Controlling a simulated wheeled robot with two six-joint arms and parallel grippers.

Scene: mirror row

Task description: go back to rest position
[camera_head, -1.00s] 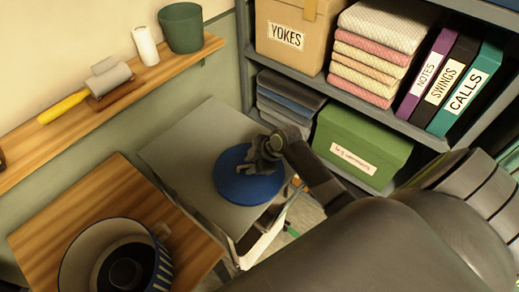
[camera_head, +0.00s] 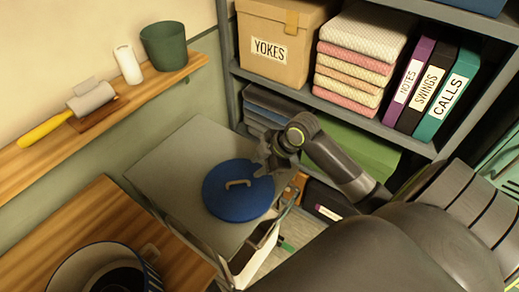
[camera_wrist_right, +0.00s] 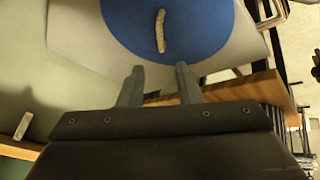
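My right gripper (camera_head: 266,166) hangs over the right edge of a blue round lid (camera_head: 238,204) with a pale rope-like handle. The lid lies flat on a grey-topped cart (camera_head: 178,172). In the right wrist view the gripper's two fingers (camera_wrist_right: 160,82) stand apart with nothing between them. The lid (camera_wrist_right: 190,35) and its handle lie beyond the fingertips, apart from them. My right arm comes in from the right and covers the lower right of the head view. My left gripper does not show.
A shelf with a YOKES box (camera_head: 282,42), folded towels (camera_head: 350,75), binders (camera_head: 408,75) and a green box (camera_head: 350,145) stands behind my right arm. A wooden ledge (camera_head: 65,128) runs along the wall. A white pot (camera_head: 95,272) with a blue rim stands on a wooden table (camera_head: 75,222).

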